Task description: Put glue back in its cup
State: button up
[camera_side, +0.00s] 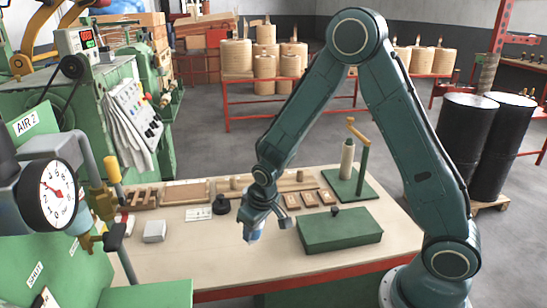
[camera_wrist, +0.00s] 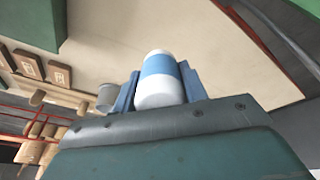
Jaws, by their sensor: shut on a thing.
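The glue, a white bottle with a blue band (camera_wrist: 160,80), is between the two blue-grey fingers of my gripper (camera_wrist: 157,88) in the wrist view. The fingers are shut on its sides. In the side view my gripper (camera_side: 262,212) hangs over the front middle of the table, and the bottle (camera_side: 253,235) shows only partly below it. A small grey cup (camera_wrist: 107,97) shows just left of the fingers in the wrist view. A dark round object (camera_side: 221,205) stands left of my gripper in the side view; I cannot tell whether it is that cup.
A green box (camera_side: 340,230) lies right of my gripper. Behind it are small brown blocks (camera_side: 309,199) and a green winding stand (camera_side: 350,185). A white block (camera_side: 154,231) and a card (camera_side: 198,214) lie to the left. The front left tabletop is clear.

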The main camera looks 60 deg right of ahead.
jog(key=w+d+r+g, duration=0.1)
jog(key=w+d+r, duration=0.1)
jog(key=w+d, duration=0.3)
jog(key=w+d+r+g, duration=0.1)
jog(key=w+d+r, duration=0.2)
jog(key=w+d, duration=0.2)
jog(key=w+d+r+g+y, duration=0.1)
jog(key=w+d+r, duration=0.1)
jog(key=w+d, duration=0.3)
jog(key=shift+d+r, duration=0.3)
jog(key=shift+d, duration=1.65)
jog(key=shift+f, duration=0.2)
notch_tip(320, 180, down, 8)
jog(key=o, duration=1.1)
